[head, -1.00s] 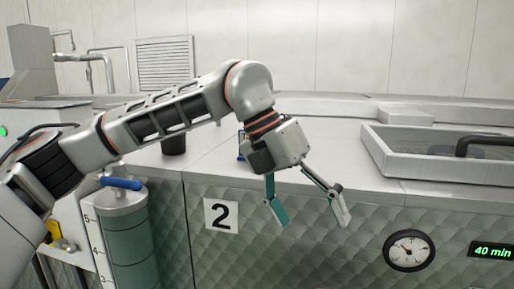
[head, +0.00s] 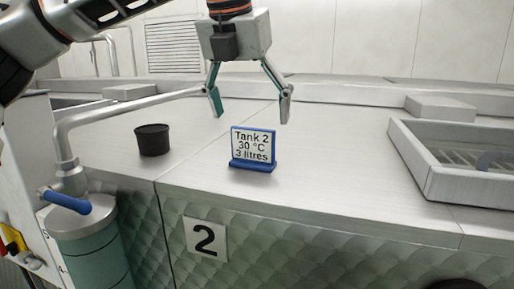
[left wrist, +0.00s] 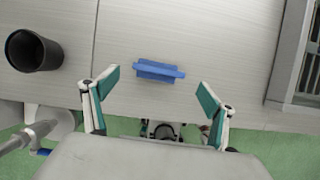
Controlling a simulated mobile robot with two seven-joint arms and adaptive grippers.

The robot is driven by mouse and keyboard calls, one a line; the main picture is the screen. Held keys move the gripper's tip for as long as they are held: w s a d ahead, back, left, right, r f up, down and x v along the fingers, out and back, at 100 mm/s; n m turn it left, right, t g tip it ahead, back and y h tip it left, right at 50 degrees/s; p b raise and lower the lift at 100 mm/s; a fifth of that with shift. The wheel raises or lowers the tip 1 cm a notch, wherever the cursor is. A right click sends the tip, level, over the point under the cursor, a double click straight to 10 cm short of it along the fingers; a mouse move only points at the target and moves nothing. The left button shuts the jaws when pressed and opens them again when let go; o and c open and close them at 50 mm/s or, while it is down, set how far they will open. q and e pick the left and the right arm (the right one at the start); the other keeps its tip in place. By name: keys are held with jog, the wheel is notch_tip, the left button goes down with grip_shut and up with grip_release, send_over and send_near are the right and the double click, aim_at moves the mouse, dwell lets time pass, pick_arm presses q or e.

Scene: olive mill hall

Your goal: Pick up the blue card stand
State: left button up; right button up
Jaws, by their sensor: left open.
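The blue card stand (head: 254,165) stands upright on the metal top, holding a white card (head: 252,145) that reads "Tank 2, 30 °C, 3 litres". My left gripper (head: 249,112) is open and empty, pointing down above the stand. In the left wrist view the blue card stand (left wrist: 159,71) shows from above as a narrow bar, just beyond the open fingertips of my left gripper (left wrist: 158,88) and sideways between them. The fingers do not touch it. My right gripper is not in view.
A black cup (head: 153,141) stands left of the stand, also in the left wrist view (left wrist: 33,51). A metal-rimmed basin (head: 440,188) is at the right. A pipe (head: 120,113) with a blue-handled tap (head: 72,203) is at the left. The top around the stand is clear.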

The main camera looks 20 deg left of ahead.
aim_at(251, 132)
pick_arm(q)
jog(key=x, duration=0.2)
jog(key=shift+s+a+f, duration=0.1)
jog(key=shift+s+f, duration=0.05)
jog(key=shift+f, duration=0.3)
jog(key=p+x, duration=0.1)
jog(key=x, duration=0.2)
jog(key=shift+a+f, duration=0.1)
jog(key=shift+w+f, duration=0.3)
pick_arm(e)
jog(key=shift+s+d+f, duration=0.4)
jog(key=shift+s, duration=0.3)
pick_arm(q)
jog(key=shift+c, duration=0.4)
jog(key=c, duration=1.1)
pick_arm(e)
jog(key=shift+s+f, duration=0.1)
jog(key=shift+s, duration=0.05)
